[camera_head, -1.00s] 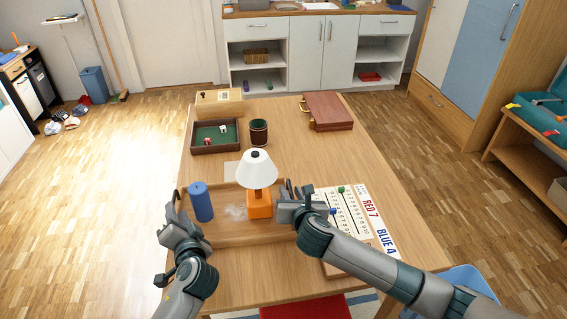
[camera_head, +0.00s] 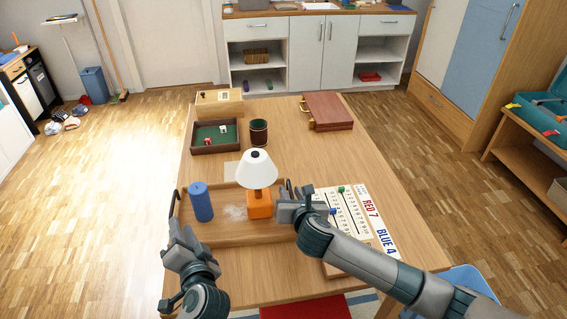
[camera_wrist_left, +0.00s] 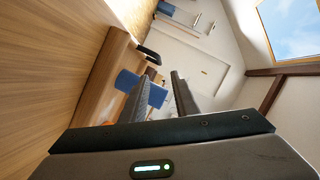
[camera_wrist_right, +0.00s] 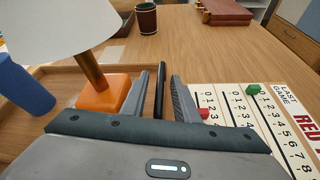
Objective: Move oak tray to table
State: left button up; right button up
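The oak tray (camera_head: 225,240) lies flat on the table (camera_head: 285,125), near its front edge. On it stand a blue cylinder (camera_head: 201,203) and a lamp (camera_head: 258,171) with a white shade and orange base. My left gripper (camera_head: 178,232) is open and empty, clear of the tray's dark left handle (camera_head: 176,203); that handle also shows ahead of it in the left wrist view (camera_wrist_left: 148,54). My right gripper (camera_head: 290,193) is at the right handle. In the right wrist view, the dark handle bar (camera_wrist_right: 159,90) stands between its fingers with small gaps, so it looks open around it.
A score board (camera_head: 349,214) lies right beside the tray. A dark dice tray (camera_head: 215,147), a dark cup (camera_head: 258,132), a wooden box (camera_head: 219,101) and a red-brown case (camera_head: 328,110) stand farther back. The middle of the table behind the lamp is mostly clear.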

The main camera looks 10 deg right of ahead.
jog(key=v, duration=1.2)
jog(key=shift+f, duration=0.1)
dwell(0.4)
